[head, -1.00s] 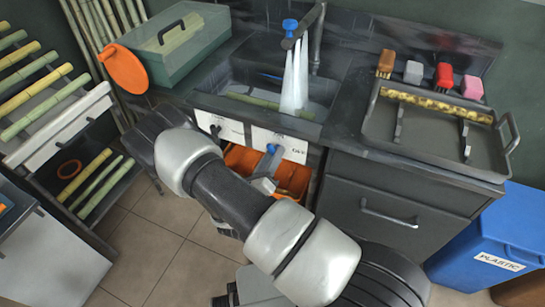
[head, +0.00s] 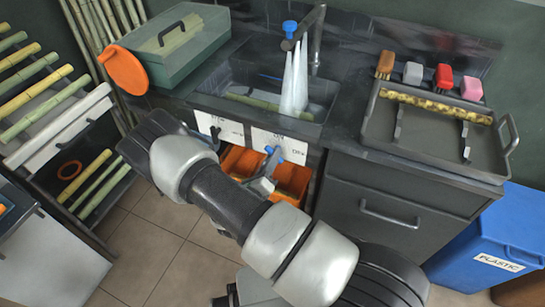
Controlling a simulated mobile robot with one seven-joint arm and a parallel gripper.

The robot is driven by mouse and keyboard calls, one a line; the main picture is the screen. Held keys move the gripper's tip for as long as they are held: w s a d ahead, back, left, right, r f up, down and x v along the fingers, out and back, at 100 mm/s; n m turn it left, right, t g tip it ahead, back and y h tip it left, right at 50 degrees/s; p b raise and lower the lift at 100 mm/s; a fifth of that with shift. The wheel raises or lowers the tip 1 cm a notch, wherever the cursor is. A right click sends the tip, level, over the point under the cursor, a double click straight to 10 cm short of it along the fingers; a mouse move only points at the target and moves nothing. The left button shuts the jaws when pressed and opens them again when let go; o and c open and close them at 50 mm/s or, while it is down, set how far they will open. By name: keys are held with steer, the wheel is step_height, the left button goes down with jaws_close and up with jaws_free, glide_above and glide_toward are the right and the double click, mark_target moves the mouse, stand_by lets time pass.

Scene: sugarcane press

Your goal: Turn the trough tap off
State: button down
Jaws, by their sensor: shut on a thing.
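The trough (head: 335,112) is the dark sink in the counter, with a green cane stick (head: 265,105) in it. A faucet (head: 316,40) with a blue knob (head: 290,28) stands over it, and white water (head: 294,82) streams down from it. Below the trough's front edge, a blue tap handle (head: 274,153) stands out before a white label panel (head: 292,148) with small lettering. My gripper (head: 265,177) is low in front of this panel, at the handle and shut on it. My own arm hides most of the gripper, so the exact grip is unclear.
An orange bin (head: 294,179) sits under the trough, close to the handle. Another white label panel (head: 230,131) is to the left. A grey tray (head: 430,143) lies on the right counter above a drawer (head: 385,210). A blue plastic bin (head: 500,235) stands at right.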

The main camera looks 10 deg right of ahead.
steer(key=shift+a+n+p, duration=0.1)
steer(key=shift+n+p, duration=0.95)
steer(key=shift+n, duration=4.25)
steer(key=c, duration=1.7)
jaws_free()
steer(key=shift+c, duration=0.2)
steer(key=p+v, duration=0.1)
steer(key=v, duration=1.6)
steer(key=shift+s, duration=0.2)
